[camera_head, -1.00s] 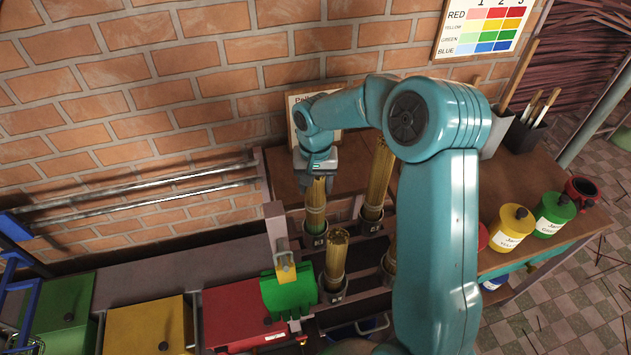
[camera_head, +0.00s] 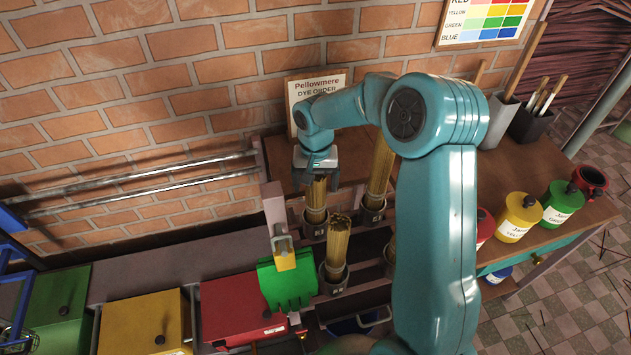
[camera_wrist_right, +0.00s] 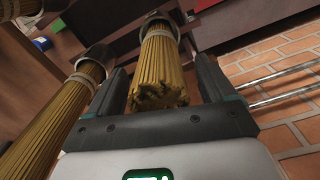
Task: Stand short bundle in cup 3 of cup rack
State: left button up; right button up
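My right gripper (camera_head: 318,182) points down over a straw-coloured bundle (camera_head: 317,200) that stands in the back-left cup (camera_head: 315,228) of the cup rack. The cup label is small and seems to read 3. In the right wrist view the open fingers (camera_wrist_right: 162,80) stand either side of this bundle (camera_wrist_right: 160,75), with gaps showing. Another bundle (camera_head: 338,243) stands in the front cup (camera_head: 333,283). A taller bundle (camera_head: 380,172) stands at the back right; it also shows in the wrist view (camera_wrist_right: 50,125). A further one is mostly hidden behind my right arm. My left gripper is not in view.
Red (camera_head: 235,308), yellow (camera_head: 145,322) and green (camera_head: 58,305) boxes line the front left. Jars (camera_head: 518,218) stand on the right bench. A sign (camera_head: 316,88) leans on the brick wall.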

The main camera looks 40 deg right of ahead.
notch_tip(320, 180, up, 16)
jog(key=shift+r, duration=0.2)
dwell(0.4)
jog(key=shift+s, duration=0.1)
dwell(0.4)
